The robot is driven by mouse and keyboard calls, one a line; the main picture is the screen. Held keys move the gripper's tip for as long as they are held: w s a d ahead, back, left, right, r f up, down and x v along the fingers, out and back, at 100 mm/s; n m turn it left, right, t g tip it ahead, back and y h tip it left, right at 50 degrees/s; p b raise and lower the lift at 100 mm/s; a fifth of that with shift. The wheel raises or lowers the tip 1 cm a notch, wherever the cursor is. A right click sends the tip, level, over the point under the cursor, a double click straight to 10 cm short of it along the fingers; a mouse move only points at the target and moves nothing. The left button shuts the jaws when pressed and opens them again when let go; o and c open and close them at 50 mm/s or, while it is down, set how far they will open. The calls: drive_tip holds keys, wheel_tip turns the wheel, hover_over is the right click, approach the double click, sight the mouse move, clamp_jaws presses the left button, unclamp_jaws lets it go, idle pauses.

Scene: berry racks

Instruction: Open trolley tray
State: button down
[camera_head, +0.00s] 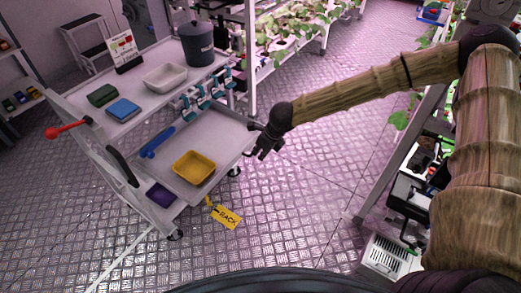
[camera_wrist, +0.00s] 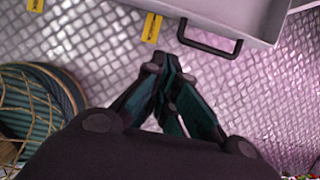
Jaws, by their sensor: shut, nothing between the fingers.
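The trolley (camera_head: 75,100) stands at the left in the head view. Its grey tray (camera_head: 217,140) is below the top shelf and holds a yellow bin (camera_head: 194,168) and a blue tool (camera_head: 158,142). In the wrist view the tray (camera_wrist: 240,14) shows at the top, with a black handle (camera_wrist: 211,50) on its near edge. My gripper (camera_head: 262,152) is beside the tray's right end, apart from the handle. In the wrist view my gripper (camera_wrist: 160,62) is shut and empty, its tips below and left of the handle.
The top shelf carries a dark bucket (camera_head: 197,43), a pale bin (camera_head: 165,77), a blue box (camera_head: 123,109) and a sign (camera_head: 125,51). A plant rack (camera_head: 400,150) stands at the right. Metal floor (camera_head: 305,205) between is clear.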

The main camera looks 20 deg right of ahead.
sight(246, 155)
drive_tip(key=w+a+f, duration=0.1)
drive_tip(key=f, duration=0.1)
drive_tip(key=w+a+f, duration=0.1)
drive_tip(key=w+f, duration=0.1)
drive_tip(key=w+a+f, duration=0.1)
drive_tip(key=shift+w+a+f, duration=0.2)
drive_tip(key=shift+a+f, duration=0.05)
drive_tip(key=shift+f, duration=0.15)
drive_tip(key=shift+w+a, duration=0.2)
drive_tip(key=shift+w, duration=0.1)
